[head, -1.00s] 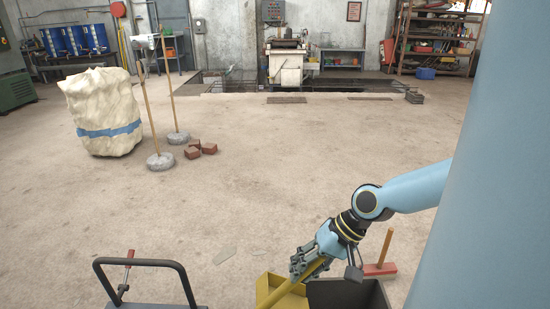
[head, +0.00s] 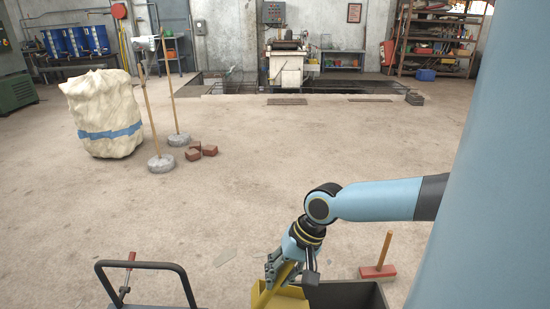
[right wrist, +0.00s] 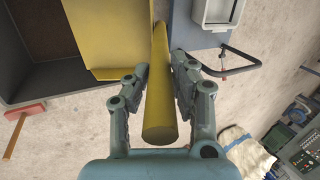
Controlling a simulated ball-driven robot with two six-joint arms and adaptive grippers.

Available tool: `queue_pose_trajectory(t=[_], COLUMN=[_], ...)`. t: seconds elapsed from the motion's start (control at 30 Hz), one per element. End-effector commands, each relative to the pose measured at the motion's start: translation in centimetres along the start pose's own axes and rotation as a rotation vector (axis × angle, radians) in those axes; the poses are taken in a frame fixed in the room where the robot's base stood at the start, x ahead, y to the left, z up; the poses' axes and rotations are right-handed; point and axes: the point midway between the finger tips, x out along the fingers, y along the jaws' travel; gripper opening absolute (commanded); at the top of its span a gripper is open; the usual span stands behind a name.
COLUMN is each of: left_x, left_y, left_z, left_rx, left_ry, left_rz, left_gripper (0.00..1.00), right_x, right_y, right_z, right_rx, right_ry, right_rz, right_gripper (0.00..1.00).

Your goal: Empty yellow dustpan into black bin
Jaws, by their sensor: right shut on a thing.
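The yellow dustpan (head: 289,300) is at the bottom edge of the head view, its lower part cut off. My right gripper (head: 288,273) is shut on its handle. In the right wrist view the yellow handle (right wrist: 160,95) runs between the two fingers (right wrist: 157,88), and the flat yellow pan (right wrist: 103,40) lies beyond, overlapping the black bin's edge in the picture. The black bin (head: 374,296) stands just right of the dustpan in the head view; it also shows in the right wrist view (right wrist: 45,78). I cannot tell what the pan holds. My left gripper is out of view.
A red-headed brush (head: 378,271) with a wooden handle stands behind the bin. A cart with a black handle bar (head: 150,264) is at the lower left. A big pale sack (head: 103,105), poles on stone bases and several bricks (head: 208,150) stand farther back. The middle floor is clear.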

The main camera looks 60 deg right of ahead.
Motion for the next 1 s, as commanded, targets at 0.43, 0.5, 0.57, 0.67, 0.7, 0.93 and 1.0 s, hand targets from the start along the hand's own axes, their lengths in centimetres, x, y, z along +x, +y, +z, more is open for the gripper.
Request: queue_pose_trajectory(t=[0.43,0.5,0.57,0.67,0.7,0.93,1.0], left_x=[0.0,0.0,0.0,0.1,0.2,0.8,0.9], left_y=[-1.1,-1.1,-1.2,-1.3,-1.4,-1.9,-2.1], left_z=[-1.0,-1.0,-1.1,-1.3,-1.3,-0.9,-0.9], left_rx=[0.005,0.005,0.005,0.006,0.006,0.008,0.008], left_ry=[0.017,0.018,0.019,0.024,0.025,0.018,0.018], left_rz=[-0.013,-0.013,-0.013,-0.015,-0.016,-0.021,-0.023], left_gripper=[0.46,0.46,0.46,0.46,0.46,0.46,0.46], right_x=[2.6,2.7,2.8,3.4,3.7,5.3,5.5], right_y=[-4.7,-4.8,-4.9,-5.7,-6.1,-8.1,-8.4], right_z=[-0.7,-0.7,-0.7,-0.8,-0.9,-1.2,-1.2], right_rx=[0.014,0.015,0.016,0.018,0.02,0.028,0.029], right_ry=[-0.018,-0.019,-0.02,-0.023,-0.025,-0.037,-0.039], right_rz=[0.189,0.2,0.208,0.235,0.254,0.371,0.392], right_gripper=[0.0,0.0,0.0,0.0,0.0,0.0,0.0])
